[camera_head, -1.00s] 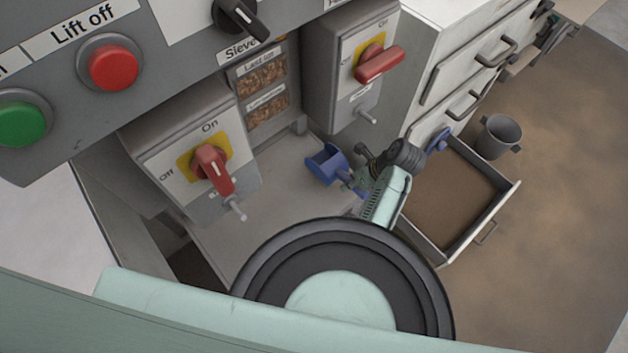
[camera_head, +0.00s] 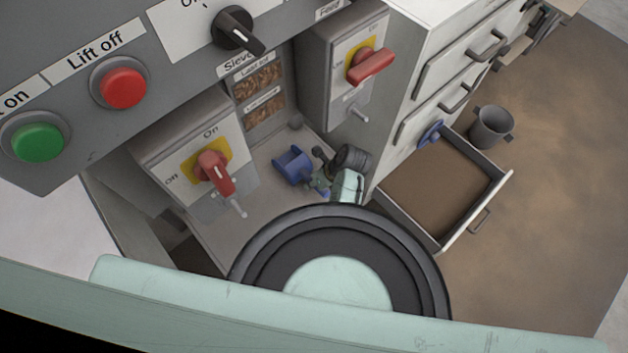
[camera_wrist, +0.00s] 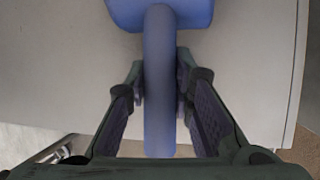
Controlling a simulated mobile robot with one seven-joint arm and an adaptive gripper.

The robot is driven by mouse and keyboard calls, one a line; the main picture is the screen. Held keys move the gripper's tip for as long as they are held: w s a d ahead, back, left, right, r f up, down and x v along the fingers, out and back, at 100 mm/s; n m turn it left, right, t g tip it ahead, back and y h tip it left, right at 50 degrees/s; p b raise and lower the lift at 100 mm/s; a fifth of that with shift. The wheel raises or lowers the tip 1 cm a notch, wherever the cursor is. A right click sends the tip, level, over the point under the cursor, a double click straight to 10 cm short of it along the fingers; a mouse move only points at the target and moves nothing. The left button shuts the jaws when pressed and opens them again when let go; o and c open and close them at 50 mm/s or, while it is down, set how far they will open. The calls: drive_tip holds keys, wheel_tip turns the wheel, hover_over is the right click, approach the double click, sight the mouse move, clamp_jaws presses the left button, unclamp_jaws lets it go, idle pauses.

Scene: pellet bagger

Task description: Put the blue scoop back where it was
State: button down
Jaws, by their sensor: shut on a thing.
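The blue scoop (camera_head: 292,165) is over the grey shelf below the switch boxes in the head view. My gripper (camera_head: 318,182) is shut on its handle. In the wrist view the scoop's handle (camera_wrist: 159,85) runs between the two fingers of my gripper (camera_wrist: 160,90), with part of the scoop's bowl at the top edge. The pale grey shelf (camera_wrist: 60,80) lies beneath it. I cannot tell whether the scoop touches the shelf.
An open drawer (camera_head: 505,190) with a brown bottom sticks out at the right. A grey bucket (camera_head: 492,127) stands behind it. Two switch boxes with red handles (camera_head: 215,172) (camera_head: 371,66) flank the shelf.

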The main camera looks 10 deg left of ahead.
drive_tip(key=c, duration=1.4)
unclamp_jaws()
drive_tip(key=v, duration=1.2)
drive_tip(key=shift+b, duration=0.35)
